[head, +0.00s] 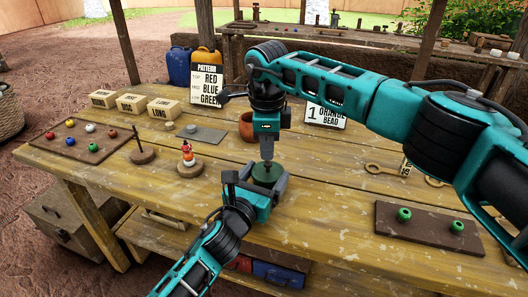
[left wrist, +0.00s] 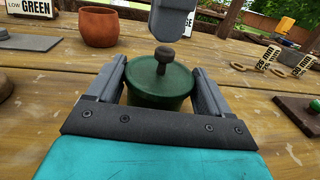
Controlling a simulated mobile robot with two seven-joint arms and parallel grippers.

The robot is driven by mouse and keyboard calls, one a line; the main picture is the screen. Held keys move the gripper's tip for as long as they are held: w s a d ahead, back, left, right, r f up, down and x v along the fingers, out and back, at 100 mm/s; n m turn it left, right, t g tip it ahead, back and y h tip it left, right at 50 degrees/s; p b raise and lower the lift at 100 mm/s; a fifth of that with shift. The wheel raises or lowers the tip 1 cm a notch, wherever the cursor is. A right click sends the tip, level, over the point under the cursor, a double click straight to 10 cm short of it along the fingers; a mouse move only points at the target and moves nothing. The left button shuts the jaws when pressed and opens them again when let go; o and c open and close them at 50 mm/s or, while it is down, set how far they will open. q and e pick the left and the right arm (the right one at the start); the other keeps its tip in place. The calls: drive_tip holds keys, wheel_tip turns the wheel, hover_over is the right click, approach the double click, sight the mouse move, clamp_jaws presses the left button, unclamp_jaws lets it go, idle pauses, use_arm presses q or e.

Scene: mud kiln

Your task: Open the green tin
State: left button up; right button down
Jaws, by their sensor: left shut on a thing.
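The green tin (head: 266,172) stands on the wooden table, with its lid and dark knob (left wrist: 165,54) on top. My left gripper (head: 265,181) is shut around the tin's body, one finger on each side; the left wrist view also shows the green tin (left wrist: 160,88) between the fingers. My right gripper (head: 267,158) points straight down from above, directly over the lid knob. In the left wrist view its grey fingertip (left wrist: 168,22) is just above the knob or at its top; the gap between its fingers is hidden.
A clay pot (head: 246,127) stands behind the tin. A stacking peg with beads (head: 187,155) is to the left. A dark board (head: 420,229) with two green knobbed pieces lies at right. The table front is clear.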

use_arm(q)
drive_tip(key=shift+f, duration=0.15)
use_arm(e)
drive_tip(key=shift+s+r+g, duration=0.1)
drive_tip(key=shift+r+g, duration=0.1)
drive_tip(key=shift+g, duration=0.1)
use_arm(q)
drive_tip(key=shift+a, duration=0.1)
use_arm(e)
drive_tip(key=shift+a, duration=0.1)
drive_tip(key=shift+s, duration=0.1)
drive_tip(key=c, duration=1.4)
unclamp_jaws()
drive_tip(key=shift+a+f, duration=0.1)
use_arm(q)
drive_tip(key=shift+r, duration=0.2)
use_arm(e)
wheel_tip(320, 180, up, 12)
drive_tip(key=shift+r, duration=0.1)
use_arm(q)
drive_tip(key=o, duration=1.4)
